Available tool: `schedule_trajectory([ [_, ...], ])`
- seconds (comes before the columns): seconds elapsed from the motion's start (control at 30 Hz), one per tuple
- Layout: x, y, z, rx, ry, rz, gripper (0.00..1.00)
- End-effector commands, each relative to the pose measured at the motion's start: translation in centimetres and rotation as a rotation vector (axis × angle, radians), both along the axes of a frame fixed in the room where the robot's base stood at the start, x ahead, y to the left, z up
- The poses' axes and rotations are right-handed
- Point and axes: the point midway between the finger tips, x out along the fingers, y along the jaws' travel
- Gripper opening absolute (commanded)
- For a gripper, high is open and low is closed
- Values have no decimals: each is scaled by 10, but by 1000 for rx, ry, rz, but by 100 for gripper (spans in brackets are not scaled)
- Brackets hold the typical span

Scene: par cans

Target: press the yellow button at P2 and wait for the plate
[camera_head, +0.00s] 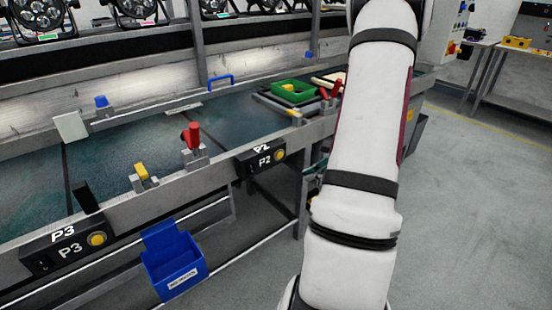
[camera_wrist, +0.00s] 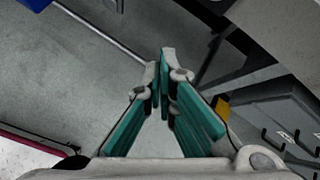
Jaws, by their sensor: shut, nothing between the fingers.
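The yellow button (camera_head: 280,155) sits on the dark P2 control box (camera_head: 262,159), on the front rail of the conveyor, left of my arm. My gripper (camera_wrist: 164,60) is shut and empty in the wrist view, with its teal-padded fingers together above grey floor. A dark plate-like carrier (camera_head: 262,102) with a green tray (camera_head: 292,92) lies on the conveyor beyond P2. I cannot tell whether it is the plate meant.
A P3 box (camera_head: 69,247) with its own yellow button (camera_head: 97,239) is at the left. A red clamp (camera_head: 192,136) and a yellow-topped block (camera_head: 142,172) stand on the rail. A blue bin (camera_head: 175,262) hangs below. Floor (camera_head: 465,200) at the right is clear.

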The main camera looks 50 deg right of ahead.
Motion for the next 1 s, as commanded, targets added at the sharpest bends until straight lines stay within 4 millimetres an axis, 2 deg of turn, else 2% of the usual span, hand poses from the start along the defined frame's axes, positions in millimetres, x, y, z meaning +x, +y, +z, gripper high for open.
schedule_trajectory([
  [0.17,1,0,0,-1,0,2,0],
  [0.33,10,-2,1,-1,0,4,0],
  [0.8,68,-15,1,-3,0,6,0],
  [1.0,82,-19,0,-2,1,4,0],
])
